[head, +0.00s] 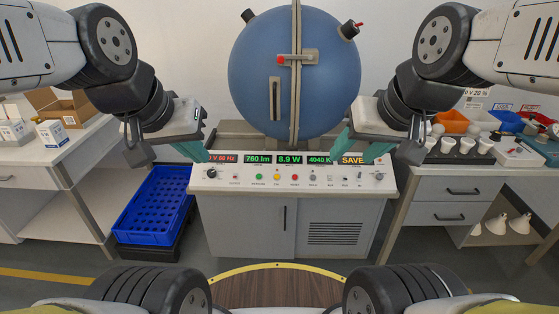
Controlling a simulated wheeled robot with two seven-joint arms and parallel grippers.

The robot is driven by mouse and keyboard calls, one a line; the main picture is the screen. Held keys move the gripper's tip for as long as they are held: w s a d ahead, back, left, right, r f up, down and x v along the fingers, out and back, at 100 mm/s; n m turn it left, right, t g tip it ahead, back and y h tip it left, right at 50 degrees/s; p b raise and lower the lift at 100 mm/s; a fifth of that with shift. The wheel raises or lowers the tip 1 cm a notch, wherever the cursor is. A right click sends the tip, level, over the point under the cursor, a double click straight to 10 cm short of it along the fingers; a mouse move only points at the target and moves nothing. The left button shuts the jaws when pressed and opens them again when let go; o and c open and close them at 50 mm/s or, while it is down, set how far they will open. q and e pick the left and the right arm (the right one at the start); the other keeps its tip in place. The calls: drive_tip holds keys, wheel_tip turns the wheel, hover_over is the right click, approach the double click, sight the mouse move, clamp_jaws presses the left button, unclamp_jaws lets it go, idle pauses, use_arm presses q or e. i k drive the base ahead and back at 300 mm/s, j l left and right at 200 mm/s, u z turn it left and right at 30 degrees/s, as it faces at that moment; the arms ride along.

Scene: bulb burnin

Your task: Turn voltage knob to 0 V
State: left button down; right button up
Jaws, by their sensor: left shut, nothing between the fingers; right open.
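The console (296,188) stands ahead with a row of displays, buttons and knobs. A dark knob (211,172) sits at its left end below a red display (224,158) that ends in "V 50 Hz"; its first digits are partly covered or too small to read surely. Another dark knob (379,175) is at the right end. The labels are too small to show which is the voltage knob. My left gripper (195,151), with teal fingers, is shut and empty just above the left knob. My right gripper (359,150) is open and empty above the console's right end.
A large blue sphere (260,70) with a latch stands behind the console. Other displays read 760 lm, 8.9 W and 4040 K. Side benches hold boxes (62,105) and white cups (466,145).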

sight(211, 173)
drive_tip(key=i+j+u, duration=0.1)
drive_tip(key=u, duration=0.25)
drive_tip(key=j+u, duration=0.15)
drive_tip(key=u, duration=0.2)
drive_tip(key=i+u, duration=0.15)
drive_tip(key=u, duration=0.2)
